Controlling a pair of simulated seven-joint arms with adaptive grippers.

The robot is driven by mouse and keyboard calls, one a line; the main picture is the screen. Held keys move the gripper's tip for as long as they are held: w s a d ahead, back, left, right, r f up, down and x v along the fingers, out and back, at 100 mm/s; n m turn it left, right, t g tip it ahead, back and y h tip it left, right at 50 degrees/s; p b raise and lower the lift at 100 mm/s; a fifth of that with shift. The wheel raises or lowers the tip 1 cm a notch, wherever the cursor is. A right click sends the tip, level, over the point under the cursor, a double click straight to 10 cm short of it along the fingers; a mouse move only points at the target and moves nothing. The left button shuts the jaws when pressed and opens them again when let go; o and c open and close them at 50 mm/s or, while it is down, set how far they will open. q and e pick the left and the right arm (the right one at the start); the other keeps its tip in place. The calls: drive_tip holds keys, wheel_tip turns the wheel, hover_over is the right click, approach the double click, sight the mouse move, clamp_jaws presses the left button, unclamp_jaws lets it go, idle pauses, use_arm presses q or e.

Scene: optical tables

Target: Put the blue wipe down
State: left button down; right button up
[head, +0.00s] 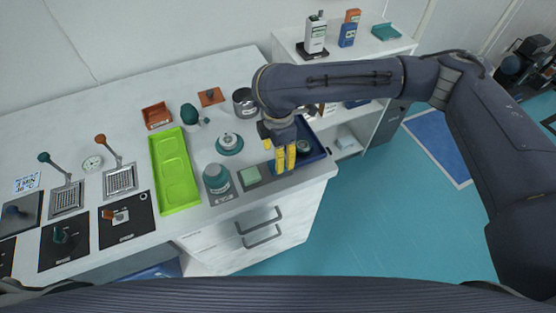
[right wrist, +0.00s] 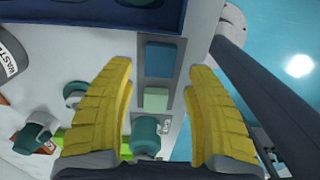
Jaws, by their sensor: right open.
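The blue wipe (right wrist: 161,58) lies flat on a narrow grey strip (right wrist: 142,75) in the right wrist view. A pale green wipe (right wrist: 155,98) lies beside it on the same strip; the green one also shows in the head view (head: 250,175). My right gripper (right wrist: 160,75) has its yellow fingers spread, with the strip seen between them and nothing held. In the head view the right gripper (head: 284,158) is over the strip near the bench's front edge and largely hides the blue wipe. My left gripper is not in view.
A dark blue tray (head: 320,151) is right beside the right gripper. A lime green tray (head: 174,168) lies farther left. A dark grey jar (head: 243,103) stands behind.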

wheel_tip(320, 180, up, 8)
drive_tip(key=shift+f, duration=0.25)
idle(0.5)
